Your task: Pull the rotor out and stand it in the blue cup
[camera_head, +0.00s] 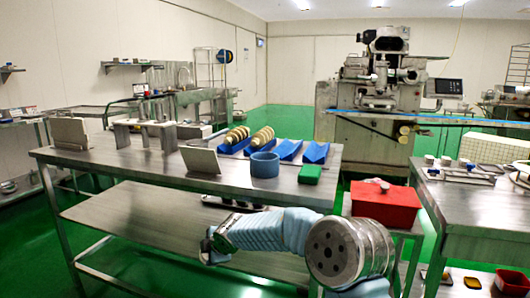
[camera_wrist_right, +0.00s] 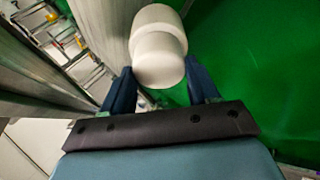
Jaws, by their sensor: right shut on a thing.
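The blue cup (camera_head: 265,164) stands upright near the front edge of the steel table, in front of the blue racks. In the right wrist view my right gripper (camera_wrist_right: 160,78) is shut on a white stepped cylinder (camera_wrist_right: 158,42), held between its two dark blue fingers. I cannot tell whether this cylinder is the rotor. It is clear of any surface I can make out, with green floor beyond it. In the head view my right arm crosses below the table front; its fingers and the held cylinder cannot be made out there. My left gripper is not in view.
Blue racks (camera_head: 288,149) stand behind the cup, two of them carrying ribbed tan rolls (camera_head: 236,138). A green block (camera_head: 309,174) is right of the cup and a pale upright plate (camera_head: 200,160) is left. A red box (camera_head: 385,206) stands between the steel table (camera_head: 110,158) and the right-hand table.

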